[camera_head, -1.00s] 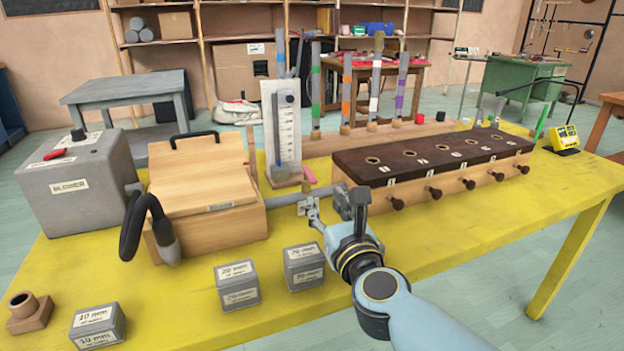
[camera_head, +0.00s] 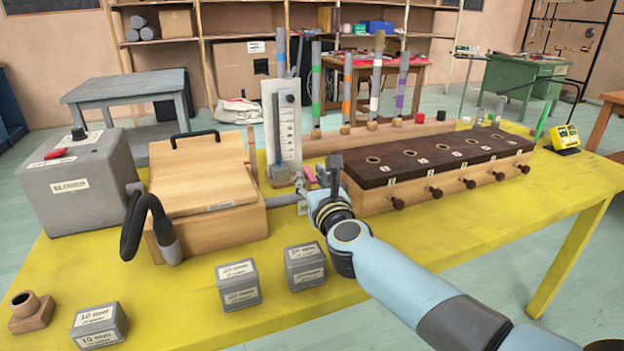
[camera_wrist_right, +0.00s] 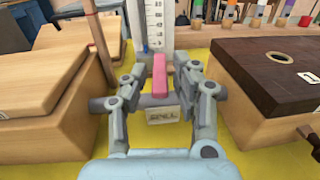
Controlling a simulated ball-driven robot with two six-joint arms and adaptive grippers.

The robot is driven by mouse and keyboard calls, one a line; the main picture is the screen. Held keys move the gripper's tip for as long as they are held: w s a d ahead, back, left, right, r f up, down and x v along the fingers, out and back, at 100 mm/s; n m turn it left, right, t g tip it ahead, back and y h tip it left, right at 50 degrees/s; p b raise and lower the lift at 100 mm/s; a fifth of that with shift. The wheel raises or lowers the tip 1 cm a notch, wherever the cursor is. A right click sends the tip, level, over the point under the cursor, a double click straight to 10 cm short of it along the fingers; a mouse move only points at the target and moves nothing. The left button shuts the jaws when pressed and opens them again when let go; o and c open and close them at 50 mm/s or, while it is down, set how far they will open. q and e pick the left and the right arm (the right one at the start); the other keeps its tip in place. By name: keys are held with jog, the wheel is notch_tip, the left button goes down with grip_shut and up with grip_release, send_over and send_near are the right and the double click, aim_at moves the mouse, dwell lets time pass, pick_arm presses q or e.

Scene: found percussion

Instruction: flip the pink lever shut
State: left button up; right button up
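The pink lever (camera_head: 309,174) shows as a small pink piece beside the foot of the white gauge, partly hidden by my right gripper in the head view. In the right wrist view the pink lever (camera_wrist_right: 160,76) is a short bar above a grey pipe (camera_wrist_right: 180,100) with a label reading SPILL (camera_wrist_right: 162,115). My right gripper (camera_head: 318,180) is over the pipe, between the wooden box and the dark-topped chest. In the wrist view its fingers (camera_wrist_right: 162,70) are apart, one on each side of the lever, with gaps visible. My left gripper is not in view.
The wooden bellows box (camera_head: 210,225) stands left of the gripper and the dark-topped chest (camera_head: 430,160) with knobs stands right. The white gauge (camera_head: 288,120) rises just behind. Grey weight blocks (camera_head: 305,266) sit in front. The yellow table's right front is clear.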

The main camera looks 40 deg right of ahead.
grip_shut()
jog(key=shift+d+f+n+y+b, duration=0.15)
jog(key=shift+d+n+y+b, duration=0.1)
jog(key=shift+n+y+b, duration=0.3)
jog(key=shift+s+t+y, duration=0.1)
jog(key=shift+t+y, duration=0.2)
jog(key=shift+y, duration=0.05)
jog(key=shift+o, duration=1.4)
grip_release()
jog(key=shift+s, duration=0.1)
jog(key=v, duration=1.1)
jog(key=shift+s, duration=0.4)
